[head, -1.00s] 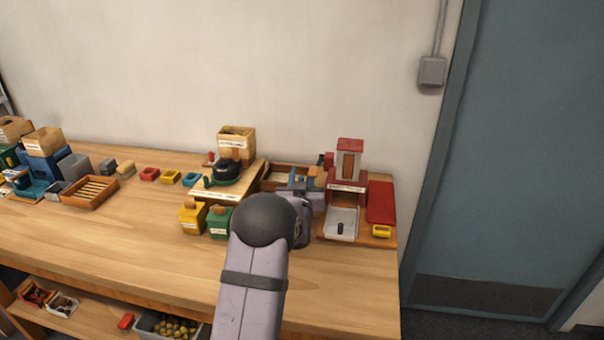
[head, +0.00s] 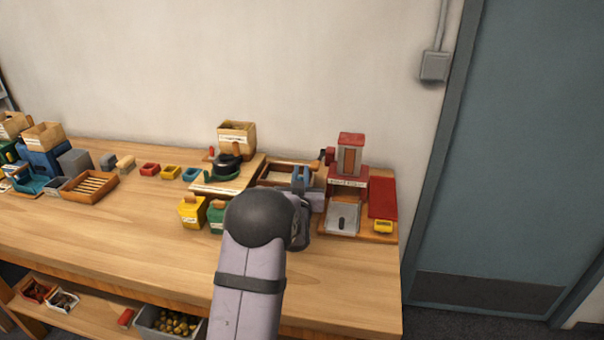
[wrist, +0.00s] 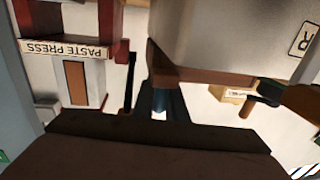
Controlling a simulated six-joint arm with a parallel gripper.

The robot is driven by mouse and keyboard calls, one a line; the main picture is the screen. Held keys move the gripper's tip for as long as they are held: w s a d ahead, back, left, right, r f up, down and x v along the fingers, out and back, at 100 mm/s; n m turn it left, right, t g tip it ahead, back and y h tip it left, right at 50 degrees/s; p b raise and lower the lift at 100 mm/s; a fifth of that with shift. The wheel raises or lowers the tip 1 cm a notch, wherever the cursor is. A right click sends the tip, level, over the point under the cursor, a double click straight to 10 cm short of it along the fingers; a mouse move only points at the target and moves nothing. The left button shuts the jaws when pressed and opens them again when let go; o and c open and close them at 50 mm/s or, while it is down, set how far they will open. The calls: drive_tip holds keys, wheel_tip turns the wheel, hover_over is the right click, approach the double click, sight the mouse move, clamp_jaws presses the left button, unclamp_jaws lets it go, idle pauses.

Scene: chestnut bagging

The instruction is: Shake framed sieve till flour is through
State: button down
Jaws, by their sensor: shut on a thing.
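The framed sieve (head: 268,179) shows in the head view as a brown wooden frame with a pale inside, at the back of the bench left of the press. My gripper (head: 301,178) is at its right side, its blue fingers partly hidden by my own arm. In the wrist view the blue fingers (wrist: 165,98) meet the brown edge of a grey-faced piece, which looks like the sieve's frame (wrist: 200,76). My gripper is shut on it. Flour cannot be made out.
The red and grey paste press (head: 351,157) stands just right of my gripper, with a metal tray (head: 343,219) before it. A wooden box (head: 236,138) and a black pan-like thing (head: 226,166) stand left. Yellow (head: 191,213) and green boxes sit nearer. The front bench is clear.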

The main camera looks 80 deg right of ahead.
drive_tip(key=c, duration=1.8)
unclamp_jaws()
drive_tip(key=shift+o, duration=0.2)
drive_tip(key=shift+a, duration=0.1)
drive_tip(key=shift+s+a+b, duration=0.2)
drive_tip(key=shift+a+b, duration=0.1)
drive_tip(key=shift+a, duration=0.9)
drive_tip(key=shift+s+a+b, duration=0.2)
drive_tip(key=shift+a+b, duration=0.15)
drive_tip(key=shift+a, duration=0.8)
drive_tip(key=shift+s+a+b, duration=0.2)
drive_tip(key=shift+a+b, duration=0.1)
drive_tip(key=shift+a, duration=0.9)
